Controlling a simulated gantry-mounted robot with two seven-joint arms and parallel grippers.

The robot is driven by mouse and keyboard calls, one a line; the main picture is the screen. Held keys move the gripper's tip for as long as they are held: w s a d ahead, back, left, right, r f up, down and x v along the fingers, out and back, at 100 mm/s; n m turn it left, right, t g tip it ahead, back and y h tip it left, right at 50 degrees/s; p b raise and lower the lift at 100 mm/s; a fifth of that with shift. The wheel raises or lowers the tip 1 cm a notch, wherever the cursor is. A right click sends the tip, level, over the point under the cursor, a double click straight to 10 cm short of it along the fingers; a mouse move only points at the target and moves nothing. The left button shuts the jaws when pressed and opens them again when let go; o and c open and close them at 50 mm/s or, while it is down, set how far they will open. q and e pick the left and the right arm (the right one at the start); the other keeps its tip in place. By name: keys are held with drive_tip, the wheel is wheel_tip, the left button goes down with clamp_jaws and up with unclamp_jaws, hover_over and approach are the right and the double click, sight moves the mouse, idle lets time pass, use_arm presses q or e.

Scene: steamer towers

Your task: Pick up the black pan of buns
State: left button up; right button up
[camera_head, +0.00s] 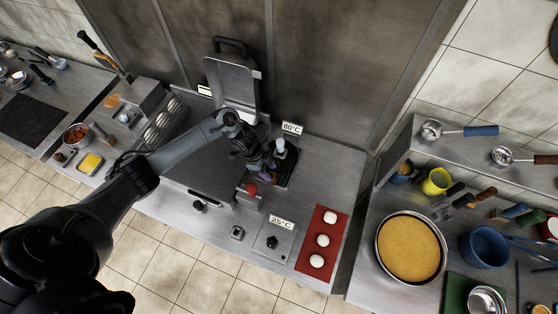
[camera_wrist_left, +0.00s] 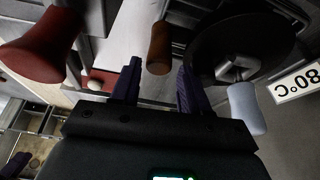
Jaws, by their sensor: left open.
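The black pan (camera_wrist_left: 232,38) shows in the left wrist view as a dark round shape, and its brown handle (camera_wrist_left: 160,48) points toward my left gripper (camera_wrist_left: 158,82). My left gripper is open, with a purple finger on each side of the handle and no clear contact. In the head view my left gripper (camera_head: 265,170) is beside the dark pan (camera_head: 291,166) and partly covers it. I cannot make out buns inside the pan. Three white buns (camera_head: 323,240) lie on a red mat (camera_head: 307,262) to the right. My right gripper is not in view.
A pale-tipped handle (camera_head: 280,146) stands close by the pan, near an 80°C sign (camera_head: 292,128). A red knob (camera_head: 251,189) is just left of my gripper; it looms in the wrist view (camera_wrist_left: 40,48). An upright metal lid (camera_head: 232,80) stands behind.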

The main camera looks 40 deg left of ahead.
sight(272, 174)
use_arm(q)
drive_tip(key=shift+x, duration=1.6)
drive_tip(key=shift+d, duration=0.1)
drive_tip(key=shift+c, duration=0.3)
clamp_jaws()
drive_tip(key=shift+r, duration=0.15)
